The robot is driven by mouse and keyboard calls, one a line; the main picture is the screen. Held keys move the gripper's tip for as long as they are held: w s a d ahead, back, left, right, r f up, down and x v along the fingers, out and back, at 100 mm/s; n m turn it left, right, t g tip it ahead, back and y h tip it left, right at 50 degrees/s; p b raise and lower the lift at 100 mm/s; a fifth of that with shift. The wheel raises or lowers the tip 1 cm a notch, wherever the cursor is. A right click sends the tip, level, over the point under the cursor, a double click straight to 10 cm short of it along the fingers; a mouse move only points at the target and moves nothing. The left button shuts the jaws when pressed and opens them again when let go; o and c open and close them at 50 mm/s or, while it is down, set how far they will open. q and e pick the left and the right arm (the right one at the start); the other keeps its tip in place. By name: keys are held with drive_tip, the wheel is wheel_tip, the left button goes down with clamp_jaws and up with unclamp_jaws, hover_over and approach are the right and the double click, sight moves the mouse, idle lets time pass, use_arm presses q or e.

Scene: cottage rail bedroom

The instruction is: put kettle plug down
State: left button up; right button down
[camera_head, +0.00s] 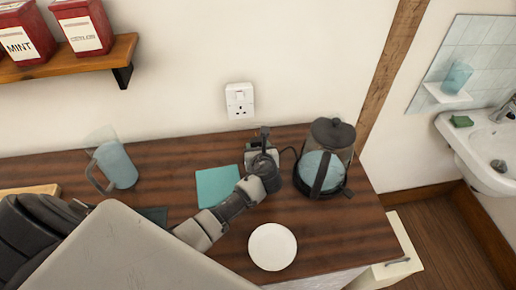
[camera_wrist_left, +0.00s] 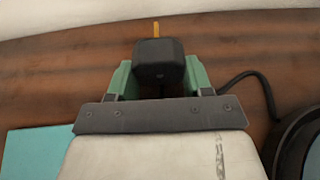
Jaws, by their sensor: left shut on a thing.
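The kettle plug (camera_wrist_left: 160,62) is a black block with a yellowish prong at its far end and a dark cord running off to the right. In the wrist view my left gripper (camera_wrist_left: 159,75) is shut on it, a green finger on each side. In the head view my left gripper (camera_head: 263,150) is over the back of the wooden counter (camera_head: 330,240), below the wall socket (camera_head: 240,100). Whether the plug touches the counter I cannot tell. The kettle (camera_head: 325,160), a glass jug with black lid and handle, stands just right of the gripper. My right gripper is not in view.
A teal square (camera_head: 217,186) lies left of my gripper and a white plate (camera_head: 272,247) in front. A clear pitcher (camera_head: 116,165) stands at the left. A shelf (camera_head: 70,60) with red tins hangs above; a sink (camera_head: 485,150) is at the right.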

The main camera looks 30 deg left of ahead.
use_arm(q)
drive_tip(key=shift+s+f, duration=0.1)
drive_tip(key=shift+f, duration=0.45)
drive_tip(key=o, duration=0.9)
drive_tip(key=shift+s+f, duration=0.1)
drive_tip(key=shift+f, duration=0.1)
drive_tip(key=shift+r, duration=0.2)
drive_tip(key=v, duration=0.8)
drive_tip(key=r+v, duration=0.1)
drive_tip(key=v, duration=0.3)
drive_tip(key=shift+r, duration=0.1)
